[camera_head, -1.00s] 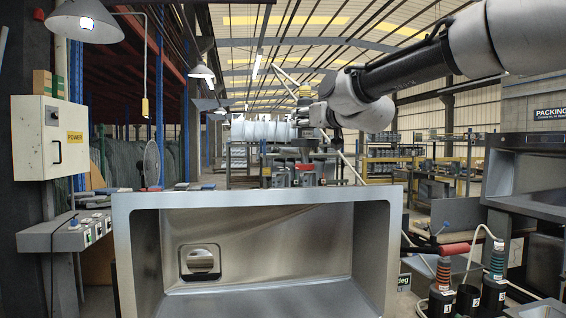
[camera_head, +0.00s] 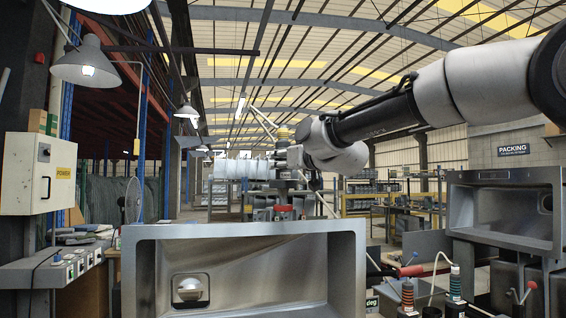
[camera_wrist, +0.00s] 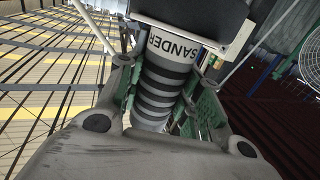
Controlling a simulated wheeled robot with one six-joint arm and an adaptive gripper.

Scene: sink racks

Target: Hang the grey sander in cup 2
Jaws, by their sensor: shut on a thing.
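The grey sander (camera_wrist: 162,80) fills the middle of the wrist view. It has a dark ringed grip, a pale band lettered SANDER and a dark body above. My gripper (camera_wrist: 166,98) is shut around the ringed grip. In the head view my gripper (camera_head: 284,178) is above the back rim of the front sink, and the sander is too small there to make out clearly. Cup 2 seems to be the dark cup (camera_head: 431,312) at the bottom edge, right of the sink, mostly cut off. It stands between two cups with ringed tools, and its number is out of view.
A large steel sink (camera_head: 345,275) stands in front. Another sink (camera_head: 462,215) is at right. A switch bench (camera_head: 40,272) and lamp (camera_head: 87,65) are at left.

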